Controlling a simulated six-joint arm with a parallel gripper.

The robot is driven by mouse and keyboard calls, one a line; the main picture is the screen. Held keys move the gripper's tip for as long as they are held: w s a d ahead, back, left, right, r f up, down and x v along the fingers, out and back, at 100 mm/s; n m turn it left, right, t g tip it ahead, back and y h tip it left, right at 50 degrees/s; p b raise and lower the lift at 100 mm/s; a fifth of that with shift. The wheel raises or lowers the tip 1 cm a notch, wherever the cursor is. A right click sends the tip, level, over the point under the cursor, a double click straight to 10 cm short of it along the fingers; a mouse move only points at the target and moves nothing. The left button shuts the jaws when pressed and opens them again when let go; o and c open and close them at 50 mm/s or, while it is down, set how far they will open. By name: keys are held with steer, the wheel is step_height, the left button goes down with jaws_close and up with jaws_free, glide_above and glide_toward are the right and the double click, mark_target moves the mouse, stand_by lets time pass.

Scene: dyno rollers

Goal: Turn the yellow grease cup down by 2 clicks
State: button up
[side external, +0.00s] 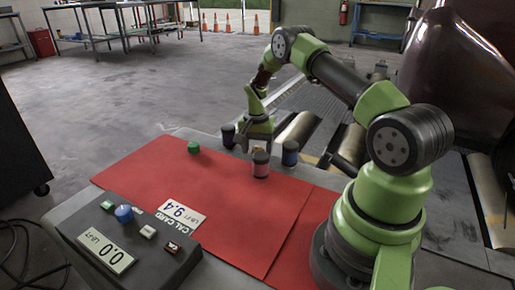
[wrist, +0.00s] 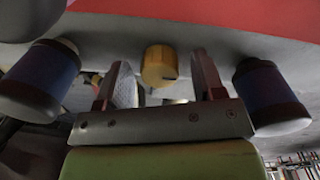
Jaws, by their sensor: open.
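The yellow grease cup (wrist: 158,66) shows in the wrist view as a short round cap with a dark mark on its lower right edge. It sits between the two fingers of my gripper (wrist: 161,72), with a visible gap on each side. The fingers are open and hold nothing. In the side view my gripper (side external: 258,142) points down over the far edge of the red mat, among several small cylinders. The yellow cup cannot be made out clearly there, behind the gripper and a pink-banded cylinder (side external: 261,164).
Blue-banded cylinders flank my gripper in the wrist view, left (wrist: 40,76) and right (wrist: 268,95). A dark cylinder (side external: 227,136) and a blue one (side external: 290,153) stand close by. A green knob (side external: 194,147), a card reading 9.4 (side external: 181,213) and a console reading 0.0 (side external: 105,250) lie left.

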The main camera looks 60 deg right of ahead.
mark_target(256, 148)
step_height(256, 148, up, 10)
steer(key=shift+w+f, duration=0.15)
stand_by(0.3)
steer(key=s+a+r+n+t, duration=0.1)
steer(key=a+r+n+t, duration=0.1)
steer(key=a+r, duration=0.5)
steer(key=s+a+r+n+t, duration=0.1)
steer(key=s+a+r+n, duration=0.1)
steer(key=a+r, duration=0.5)
steer(key=s+a+r+n+t+y, duration=0.1)
steer(key=s+a+r+n+t, duration=0.1)
steer(key=s+a, duration=0.3)
steer(key=s+a+r+n+t+y, duration=0.1)
steer(key=s+a+r+n, duration=0.3)
steer(key=s, duration=0.7)
steer(key=shift+a+r+n+t, duration=0.4)
steer(key=shift+a+t, duration=0.25)
steer(key=shift+t, duration=0.15)
stand_by(2.1)
